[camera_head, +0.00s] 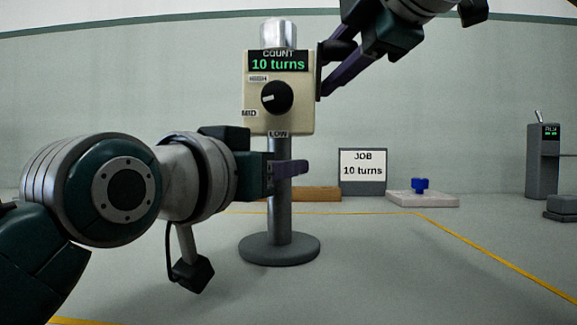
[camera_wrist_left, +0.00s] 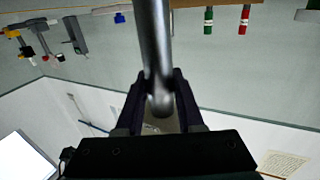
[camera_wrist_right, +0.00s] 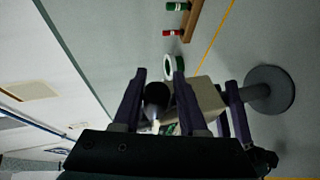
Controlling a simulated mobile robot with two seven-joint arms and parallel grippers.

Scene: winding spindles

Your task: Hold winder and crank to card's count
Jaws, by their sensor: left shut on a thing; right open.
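The winder (camera_head: 305,95) is a cream box on a metal post (camera_head: 279,205) with a round dark base. Its green COUNT display reads 10 turns, and its black knob (camera_head: 277,97) points left, near MID. A silver cylinder (camera_head: 278,35) tops it. The JOB card (camera_head: 362,185) also reads 10 turns. My left gripper (camera_head: 288,170) is shut on the post below the box; its fingers flank the post in the left wrist view (camera_wrist_left: 158,100). My right gripper (camera_head: 322,78) is open at the box's upper right. In its wrist view, a dark round part (camera_wrist_right: 157,94) shows between its fingers.
A white pad with a blue piece (camera_head: 420,185) lies right of the card. A grey device (camera_head: 542,160) stands at the far right. A wooden strip (camera_head: 318,193) lies behind the post; green and red spools (camera_wrist_left: 244,20) show in the left wrist view. The front right surface is clear.

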